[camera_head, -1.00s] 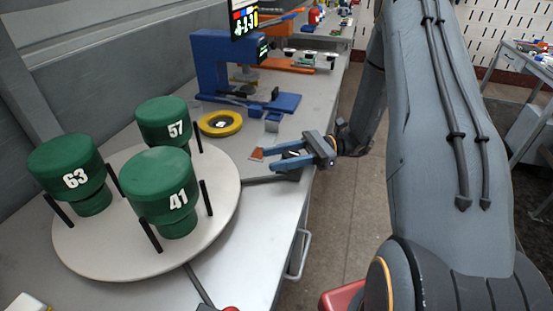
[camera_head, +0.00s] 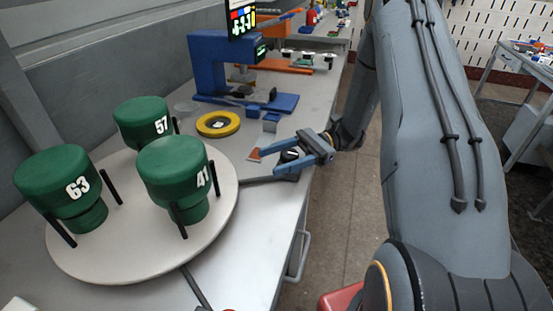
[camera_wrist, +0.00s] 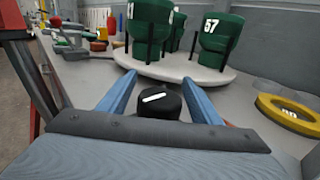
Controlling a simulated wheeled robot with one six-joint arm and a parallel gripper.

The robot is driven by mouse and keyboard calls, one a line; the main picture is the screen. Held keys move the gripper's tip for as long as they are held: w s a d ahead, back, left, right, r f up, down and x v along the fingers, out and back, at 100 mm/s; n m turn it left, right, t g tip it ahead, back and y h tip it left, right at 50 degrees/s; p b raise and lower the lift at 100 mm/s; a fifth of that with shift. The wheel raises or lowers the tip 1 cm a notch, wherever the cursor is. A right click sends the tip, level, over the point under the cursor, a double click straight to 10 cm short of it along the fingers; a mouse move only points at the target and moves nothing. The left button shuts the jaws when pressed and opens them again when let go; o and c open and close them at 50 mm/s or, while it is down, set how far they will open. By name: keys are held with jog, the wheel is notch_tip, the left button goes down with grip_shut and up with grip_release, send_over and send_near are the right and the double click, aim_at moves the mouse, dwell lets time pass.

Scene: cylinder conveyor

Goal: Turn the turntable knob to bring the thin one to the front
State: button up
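The round light turntable (camera_head: 120,262) carries three green capped cylinders. Number 63 (camera_head: 55,180) is at left, 57 (camera_head: 140,122) at the back, and 41 (camera_head: 172,168) at right. All have wide caps; the lower part of 57 is hidden, and I cannot tell surely which is thin. The black knob (camera_head: 289,155) is on the bench right of the turntable; in the wrist view the knob (camera_wrist: 158,100) shows a white line, slightly tilted.
A yellow ring (camera_head: 218,124) lies behind the knob. A blue press-like machine (camera_head: 212,65) with a display stands farther back. Black posts (camera_head: 112,187) rise from the turntable beside the cylinders. The bench's front edge is close to my gripper.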

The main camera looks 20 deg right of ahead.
aim_at(297, 152)
jog(key=shift+d, duration=0.15)
jog(key=d, duration=0.2)
jog(key=w+d+b, duration=0.1)
jog(key=d, duration=0.1)
jog(key=d+b, duration=0.1)
jog(key=d, duration=0.1)
jog(key=shift+w+d+f, duration=0.1)
jog(key=shift+w+d, duration=0.15)
jog(key=shift+d, duration=0.45)
